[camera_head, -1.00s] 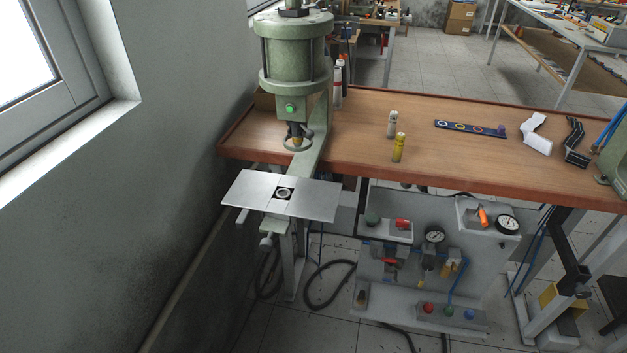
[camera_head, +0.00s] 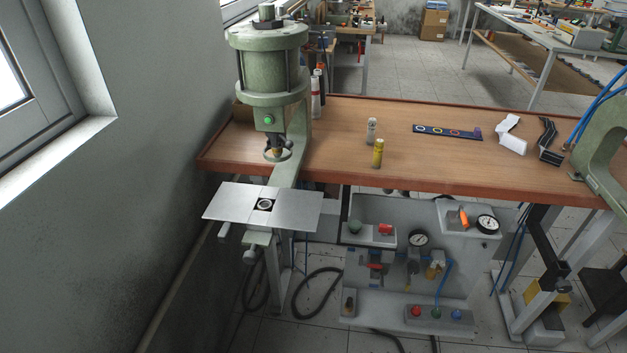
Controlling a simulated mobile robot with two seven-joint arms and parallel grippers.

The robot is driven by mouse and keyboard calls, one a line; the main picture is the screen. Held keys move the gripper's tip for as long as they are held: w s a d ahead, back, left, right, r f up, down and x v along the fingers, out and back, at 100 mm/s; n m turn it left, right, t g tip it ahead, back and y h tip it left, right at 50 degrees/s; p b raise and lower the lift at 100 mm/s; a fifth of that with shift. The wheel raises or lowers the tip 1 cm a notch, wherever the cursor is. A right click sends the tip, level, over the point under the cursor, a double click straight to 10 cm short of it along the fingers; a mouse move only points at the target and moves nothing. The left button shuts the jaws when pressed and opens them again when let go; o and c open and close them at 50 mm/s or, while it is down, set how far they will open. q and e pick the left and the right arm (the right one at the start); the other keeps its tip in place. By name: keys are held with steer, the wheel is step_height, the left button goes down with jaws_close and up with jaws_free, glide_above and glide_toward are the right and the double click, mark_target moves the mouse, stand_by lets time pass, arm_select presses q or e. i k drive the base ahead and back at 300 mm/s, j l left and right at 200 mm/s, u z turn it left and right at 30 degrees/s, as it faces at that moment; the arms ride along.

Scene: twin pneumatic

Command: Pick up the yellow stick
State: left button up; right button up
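The yellow stick (camera_head: 377,154) is a short upright cylinder with a pale top. It stands on the brown workbench (camera_head: 340,170) near its front edge, right of the green press. A similar whitish stick (camera_head: 371,131) stands just behind it and a little to its left. Neither of my grippers shows in the head view, and nothing touches the yellow stick.
The green pneumatic press (camera_head: 268,65) with metal plates (camera_head: 230,203) stands at the bench's left. A dark strip with coloured rings (camera_head: 447,131), a white part (camera_head: 509,142) and a black bracket (camera_head: 549,143) lie to the right. A grey control panel (camera_head: 400,300) is below.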

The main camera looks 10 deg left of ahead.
mark_target(379, 145)
steer(key=i+l+u, duration=0.15)
steer(key=l, duration=0.2)
steer(key=i+l+u, duration=0.15)
steer(key=l, duration=0.2)
steer(key=i+l+u, duration=0.15)
steer(key=l, duration=0.2)
steer(key=l+u, duration=0.1)
steer(key=l, duration=0.25)
steer(key=i+l, duration=0.05)
